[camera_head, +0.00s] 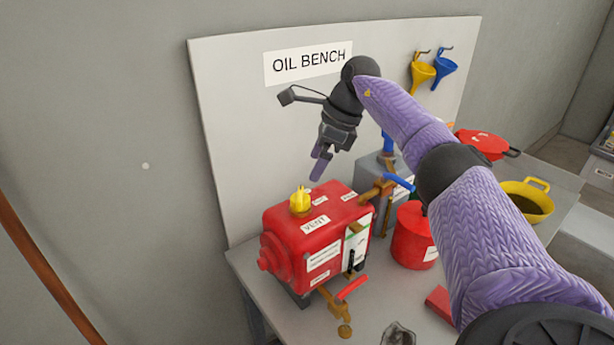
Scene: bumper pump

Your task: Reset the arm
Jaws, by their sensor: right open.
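My right arm comes in from the lower right and reaches up over the bench. My right gripper (322,165) hangs in the air above the red tank, pointing down, open and empty, apart from everything below it. The red tank (297,240) has a yellow vent cap (300,201) on top, a label reading VENT, and a brass tap with a red handle (352,287) at its lower front. My left gripper does not show.
The grey bench (270,309) also holds a red can (410,238), a grey box with blue-handled brass valve (376,192), a red lidded pan (484,144) and a yellow pan (528,200). A white OIL BENCH board (235,130) stands behind, with yellow and blue funnels (445,67).

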